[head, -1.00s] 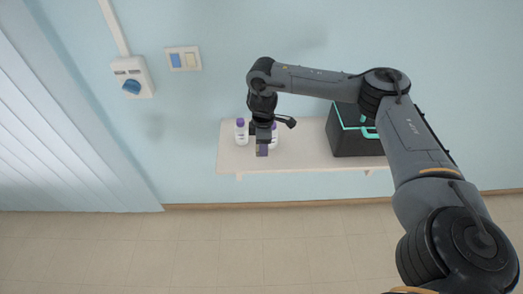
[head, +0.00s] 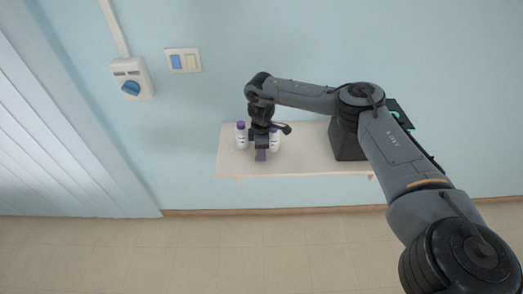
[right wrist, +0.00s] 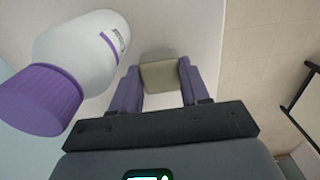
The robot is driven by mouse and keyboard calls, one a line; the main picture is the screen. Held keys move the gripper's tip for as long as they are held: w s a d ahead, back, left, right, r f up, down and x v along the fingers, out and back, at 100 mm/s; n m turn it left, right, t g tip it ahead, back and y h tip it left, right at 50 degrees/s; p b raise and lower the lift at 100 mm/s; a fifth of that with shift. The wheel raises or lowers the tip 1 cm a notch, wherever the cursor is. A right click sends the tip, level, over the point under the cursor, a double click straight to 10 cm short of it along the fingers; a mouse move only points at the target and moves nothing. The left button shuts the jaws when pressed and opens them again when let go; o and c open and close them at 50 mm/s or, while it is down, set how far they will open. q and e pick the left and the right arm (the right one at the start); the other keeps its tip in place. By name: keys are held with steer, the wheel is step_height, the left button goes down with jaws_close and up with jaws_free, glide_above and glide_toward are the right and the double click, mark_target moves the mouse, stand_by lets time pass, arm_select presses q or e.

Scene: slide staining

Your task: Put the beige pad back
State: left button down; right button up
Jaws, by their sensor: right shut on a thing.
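The beige pad (right wrist: 160,77) is a small square block between the two purple fingers of my right gripper (right wrist: 160,82) in the right wrist view. The fingers press on its two sides. In the head view my right gripper (head: 260,155) points down over the left part of the shelf (head: 308,160), close to its front edge. The pad is too small to make out clearly in the head view. I cannot tell whether it touches the shelf. My left gripper is out of view.
A white bottle with a purple cap (head: 241,136) stands left of my right gripper. Another white bottle (head: 274,141) stands just right of it, partly hidden. A black case (head: 346,142) is farther right on the shelf, partly behind my arm. Bare shelf lies between.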

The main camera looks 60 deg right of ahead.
stand_by(0.3)
steer(key=o, duration=1.1)
steer(key=shift+f, duration=0.15)
